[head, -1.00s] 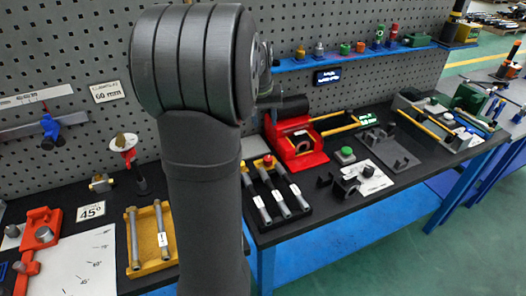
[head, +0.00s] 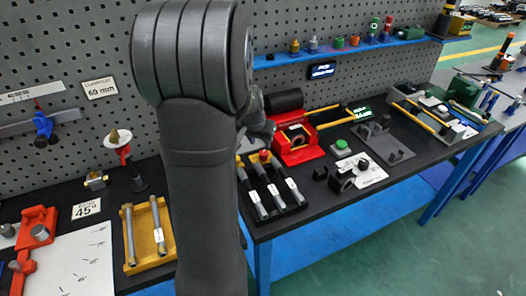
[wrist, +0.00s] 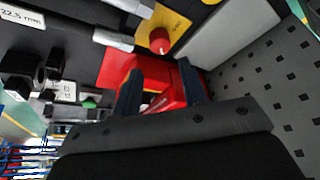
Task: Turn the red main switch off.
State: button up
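The red switch knob (head: 265,155) sits on a small yellow plate behind the rack of metal rods in the head view. In the wrist view the red knob (wrist: 160,40) stands on its yellow plate (wrist: 172,24), beyond my fingertips. My gripper (wrist: 160,84) is open, with its two dark fingers apart and nothing between them. The knob is apart from both fingers. A red fixture (wrist: 150,78) lies behind and between the fingers. In the head view my gripper is mostly hidden by my arm, so its distance to the knob is hard to judge.
The rod rack (head: 272,190) stands directly in front of the knob. The red fixture (head: 298,146) with a dark cylinder is to its right, and a green button (head: 341,146) further right. The grey perforated panel (wrist: 275,70) rises close behind in the wrist view.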

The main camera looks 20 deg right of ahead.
aim_at(263, 152)
jog(key=x, duration=0.8)
jog(key=shift+c, duration=0.2)
jog(key=c, duration=0.7)
